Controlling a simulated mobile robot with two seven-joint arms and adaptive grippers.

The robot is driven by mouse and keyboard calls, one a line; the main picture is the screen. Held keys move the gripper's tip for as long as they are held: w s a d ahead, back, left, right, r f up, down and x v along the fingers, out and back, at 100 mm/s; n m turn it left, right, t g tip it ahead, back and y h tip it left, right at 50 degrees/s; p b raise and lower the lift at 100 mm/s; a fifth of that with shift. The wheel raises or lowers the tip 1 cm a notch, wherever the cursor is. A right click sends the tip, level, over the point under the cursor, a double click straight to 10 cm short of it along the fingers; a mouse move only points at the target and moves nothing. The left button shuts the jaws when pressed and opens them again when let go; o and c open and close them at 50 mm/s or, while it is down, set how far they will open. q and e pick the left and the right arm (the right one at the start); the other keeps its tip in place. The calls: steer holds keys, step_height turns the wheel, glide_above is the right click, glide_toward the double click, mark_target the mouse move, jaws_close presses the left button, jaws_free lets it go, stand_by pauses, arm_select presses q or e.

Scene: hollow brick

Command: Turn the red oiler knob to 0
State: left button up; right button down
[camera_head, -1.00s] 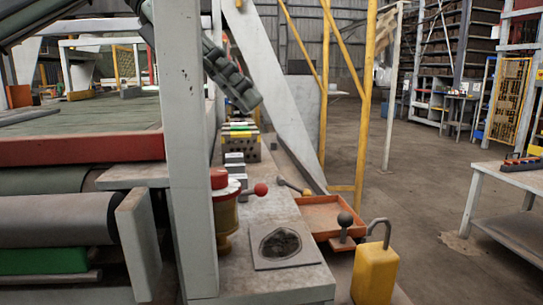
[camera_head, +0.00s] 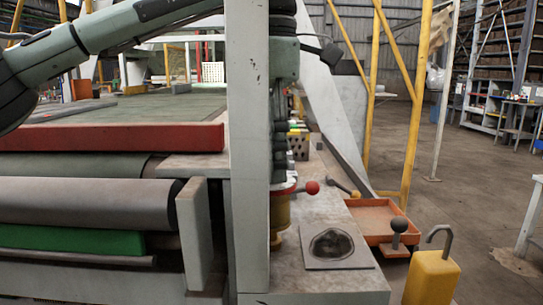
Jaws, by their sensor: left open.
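The oiler (camera_head: 281,212) is a yellow-brass body with a red rim, standing on the grey bench just right of the white post. A lever with a red ball (camera_head: 312,187) sticks out from it to the right. My left arm comes in from the left, passes behind the post and points straight down over the oiler. My left gripper (camera_head: 281,170) is open, with its fingers at the oiler's top, where the red knob is now hidden. The post covers part of the gripper and oiler, so I cannot tell whether the fingers touch the knob. My right gripper is out of view.
The white post (camera_head: 248,150) stands close in front of the gripper. A plate with a round dark opening (camera_head: 332,246), an orange tray (camera_head: 374,218), a black-ball lever (camera_head: 399,226) and a yellow block with a hook (camera_head: 431,275) are to the right. Hollow bricks (camera_head: 299,145) stand behind.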

arm_select(q)
jaws_close()
stand_by(0.3)
